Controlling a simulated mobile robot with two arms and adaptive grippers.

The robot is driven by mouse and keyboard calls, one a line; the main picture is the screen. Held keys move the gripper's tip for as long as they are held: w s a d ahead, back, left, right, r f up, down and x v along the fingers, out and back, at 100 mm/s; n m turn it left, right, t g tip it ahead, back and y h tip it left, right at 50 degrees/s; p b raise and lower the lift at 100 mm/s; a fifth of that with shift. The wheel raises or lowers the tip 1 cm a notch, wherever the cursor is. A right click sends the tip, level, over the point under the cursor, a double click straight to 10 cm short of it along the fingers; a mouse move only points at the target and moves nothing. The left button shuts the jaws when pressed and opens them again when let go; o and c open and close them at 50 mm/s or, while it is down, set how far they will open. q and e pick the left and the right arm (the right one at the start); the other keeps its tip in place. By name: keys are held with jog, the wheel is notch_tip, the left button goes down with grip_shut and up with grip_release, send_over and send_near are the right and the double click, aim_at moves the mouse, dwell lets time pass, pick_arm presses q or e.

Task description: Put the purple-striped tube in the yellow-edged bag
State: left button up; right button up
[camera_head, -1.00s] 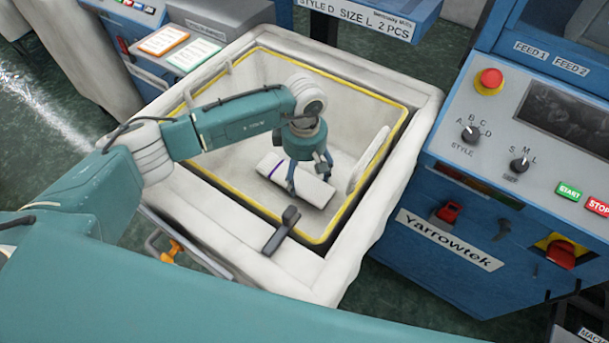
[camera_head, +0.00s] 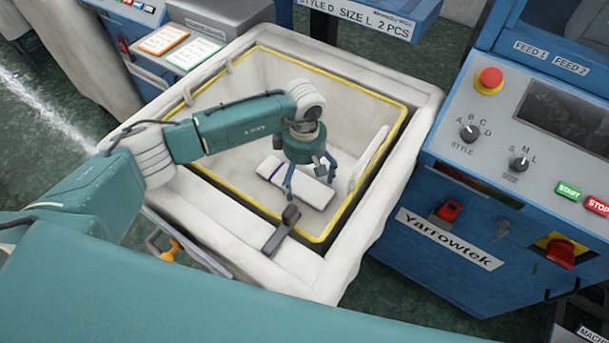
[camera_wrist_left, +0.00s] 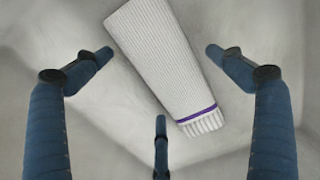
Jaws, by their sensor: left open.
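The white knitted tube with a purple stripe near one end (camera_head: 317,192) lies inside the yellow-edged bag (camera_head: 345,82), which hangs open in a pale padded frame. My left gripper (camera_head: 303,190) is over the bag's opening, above the tube, with its fingers spread. In the left wrist view the tube (camera_wrist_left: 168,60) lies beyond the open fingers, and no finger is closed on it. My left gripper (camera_wrist_left: 160,85) shows there with three blue fingers apart. Part of the tube is hidden by the gripper in the head view. My right gripper is not in view.
A blue machine (camera_head: 455,215) with knobs and buttons stands close on the right. Orange and green cards (camera_head: 165,40) lie at the back left. A blue sign box (camera_head: 370,15) overhangs the far side.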

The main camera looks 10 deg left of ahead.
aim_at(304, 180)
pick_arm(q)
notch_tip(304, 180, up, 12)
jog(key=b, duration=0.2)
dwell(0.5)
